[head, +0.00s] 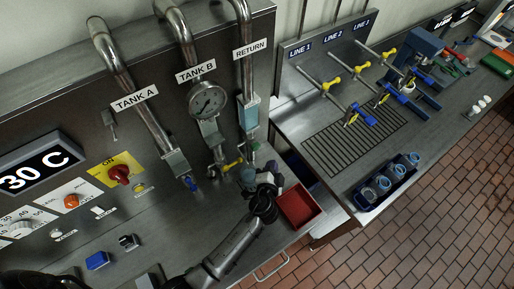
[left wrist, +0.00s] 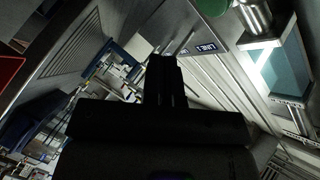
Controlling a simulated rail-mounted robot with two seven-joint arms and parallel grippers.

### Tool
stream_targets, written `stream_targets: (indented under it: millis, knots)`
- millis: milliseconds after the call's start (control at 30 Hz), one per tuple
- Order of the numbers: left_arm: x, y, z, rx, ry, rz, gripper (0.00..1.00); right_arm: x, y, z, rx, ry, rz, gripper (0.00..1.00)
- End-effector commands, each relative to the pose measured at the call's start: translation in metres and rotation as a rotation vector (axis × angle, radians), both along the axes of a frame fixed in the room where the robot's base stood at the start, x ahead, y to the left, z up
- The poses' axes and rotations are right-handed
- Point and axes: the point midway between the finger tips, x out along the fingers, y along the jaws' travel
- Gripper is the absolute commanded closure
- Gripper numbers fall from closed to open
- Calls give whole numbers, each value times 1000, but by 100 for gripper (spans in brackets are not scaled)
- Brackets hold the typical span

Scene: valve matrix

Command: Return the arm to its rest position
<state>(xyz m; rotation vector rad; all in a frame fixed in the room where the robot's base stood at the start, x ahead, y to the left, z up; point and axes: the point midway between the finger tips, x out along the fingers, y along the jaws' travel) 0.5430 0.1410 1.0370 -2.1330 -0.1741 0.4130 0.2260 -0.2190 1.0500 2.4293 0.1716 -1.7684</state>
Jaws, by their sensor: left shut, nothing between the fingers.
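My left arm reaches up from the bottom of the head view, and its gripper (head: 250,172) is by the lower ends of the TANK B and RETURN pipes. In the left wrist view the fingers (left wrist: 167,80) are together with nothing between them. A yellow valve handle (head: 233,164) and a green part (head: 254,147) are right beside the gripper in the head view; I cannot tell whether it touches them. My right gripper does not show clearly in either view.
A red tray (head: 298,206) sits just right of my left gripper. The TANK A pipe (head: 150,125) with a blue handle (head: 190,184) stands to the left. A control panel with a red knob (head: 119,174) is farther left. A second bench with valves (head: 345,150) stands at the right.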

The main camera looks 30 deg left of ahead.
Motion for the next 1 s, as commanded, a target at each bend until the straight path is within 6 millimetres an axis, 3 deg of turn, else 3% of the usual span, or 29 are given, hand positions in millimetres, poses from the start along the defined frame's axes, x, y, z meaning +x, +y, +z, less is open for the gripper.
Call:
stream_targets:
  millis: [367, 567, 667, 867, 1000]
  knots:
    - [0, 2, -1, 9, 7, 7, 100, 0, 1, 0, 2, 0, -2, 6]
    - [-15, 22, -19, -38, 131, 158, 100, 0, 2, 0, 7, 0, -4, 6]
    - [-27, 31, -14, -186, 218, 273, 100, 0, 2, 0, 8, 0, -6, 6]
    - [-60, 38, 27, -569, 385, 371, 100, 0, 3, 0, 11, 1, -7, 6]
    - [-113, 38, 49, -771, 529, 321, 100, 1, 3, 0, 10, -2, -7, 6]
